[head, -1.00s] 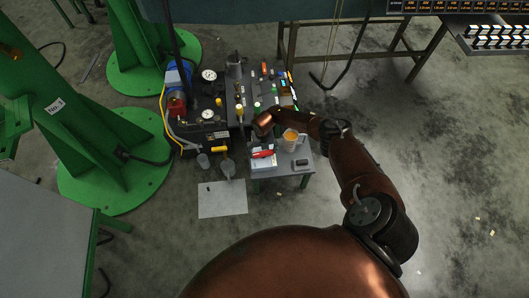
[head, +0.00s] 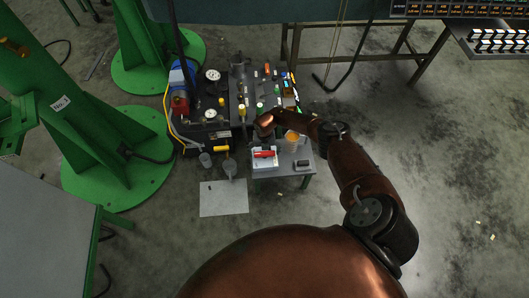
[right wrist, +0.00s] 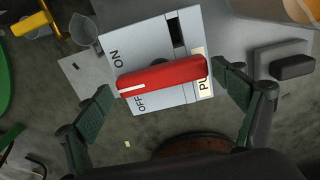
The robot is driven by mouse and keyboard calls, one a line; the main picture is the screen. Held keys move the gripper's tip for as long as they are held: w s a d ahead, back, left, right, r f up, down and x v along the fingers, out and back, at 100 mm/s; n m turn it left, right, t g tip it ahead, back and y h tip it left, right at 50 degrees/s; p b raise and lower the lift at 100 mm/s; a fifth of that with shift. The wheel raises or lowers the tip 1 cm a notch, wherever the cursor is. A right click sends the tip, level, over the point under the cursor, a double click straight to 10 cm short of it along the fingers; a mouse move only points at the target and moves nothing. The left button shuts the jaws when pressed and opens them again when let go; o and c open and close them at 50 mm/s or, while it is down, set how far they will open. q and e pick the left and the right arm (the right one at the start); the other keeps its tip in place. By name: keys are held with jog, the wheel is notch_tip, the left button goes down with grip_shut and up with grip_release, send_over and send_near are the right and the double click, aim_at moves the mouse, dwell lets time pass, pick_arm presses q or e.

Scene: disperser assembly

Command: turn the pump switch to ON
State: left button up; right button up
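The pump switch is a light grey box (right wrist: 185,30) with ON and OFF printed on its face. Its red handle (right wrist: 165,75) lies across the box. The handle's white-marked end points between the two words, closer to OFF. In the head view, the red handle (head: 264,154) shows on top of the box on a small table. My right gripper (right wrist: 163,76) is open, with one finger beyond each end of the handle. I cannot tell whether either finger touches it. In the head view my right wrist hangs just behind the box. My left gripper is not in view.
A cup of orange liquid (head: 292,140) and a small dark block (head: 302,165) sit right of the switch on the table (head: 285,172). Pump equipment with gauges (head: 211,115) and a crowded dark bench (head: 262,85) stand behind and left. Open floor lies right.

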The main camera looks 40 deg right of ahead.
aim_at(264, 153)
jog(key=shift+o, duration=0.7)
jog(key=shift+d+r, duration=0.1)
jog(key=shift+w+r, duration=0.1)
jog(key=shift+r, duration=0.2)
notch_tip(264, 153, up, 11)
